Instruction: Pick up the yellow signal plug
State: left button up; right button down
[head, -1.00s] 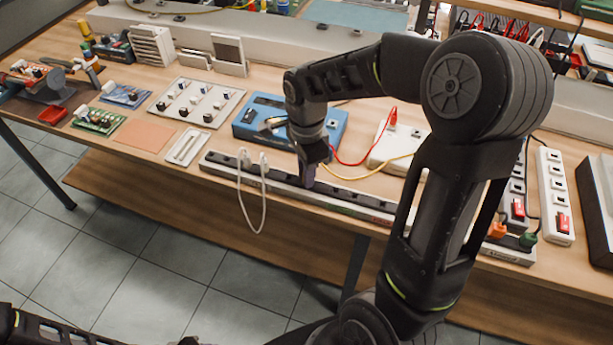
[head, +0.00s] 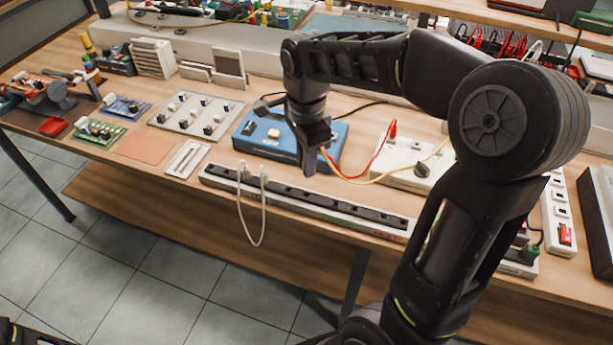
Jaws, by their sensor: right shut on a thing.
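My right gripper (head: 309,166) reaches down from above, in front of the blue box (head: 328,150) and just over the back edge of the long socket strip (head: 225,177). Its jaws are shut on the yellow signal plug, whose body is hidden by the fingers. A yellow lead (head: 375,181) runs from the gripper in a low loop to the right, towards the white box (head: 405,175), and passes behind my arm. A red lead (head: 368,166) runs beside it to an upright red plug (head: 393,129) on the white box. My left gripper is out of view.
Two white plugs (head: 243,172) sit in the strip's left end, with a white cord (head: 240,215) hanging over the table edge. A grey panel with knobs (head: 195,114) lies left of the blue box. More power strips (head: 560,205) stand at the right.

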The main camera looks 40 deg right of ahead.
notch_tip(320, 180, up, 2)
jog(key=shift+r, duration=0.1)
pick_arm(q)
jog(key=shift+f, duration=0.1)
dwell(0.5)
